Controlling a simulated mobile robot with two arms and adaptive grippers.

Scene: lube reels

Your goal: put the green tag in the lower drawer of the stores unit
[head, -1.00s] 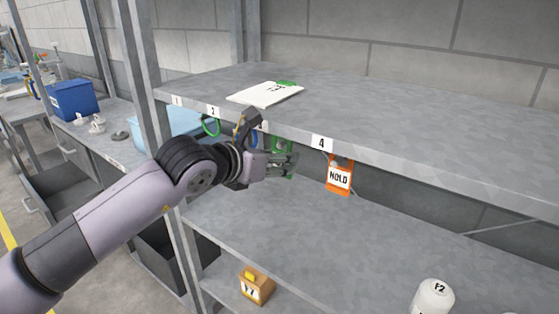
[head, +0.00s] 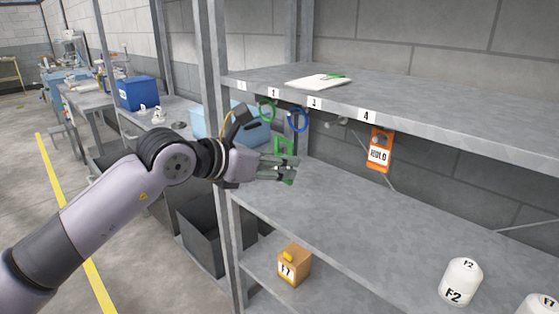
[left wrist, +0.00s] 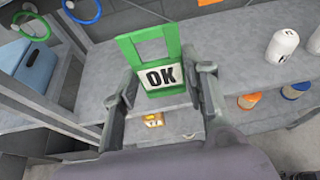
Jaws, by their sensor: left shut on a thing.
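In the left wrist view the fingers stand at both sides of the panel. A dark open drawer or bin (head: 200,235) shows low behind my arm; I cannot tell whether it belongs to the stores unit. My right gripper is not in view.
The shelf edge (head: 420,132) bears labels 1 to 4. A green ring (head: 267,111), blue ring (head: 297,121) and orange HOLD tag (head: 379,150) hang there. A yellow-brown box (head: 294,265) and white bottle (head: 460,282) stand lower. Floor at left is open.

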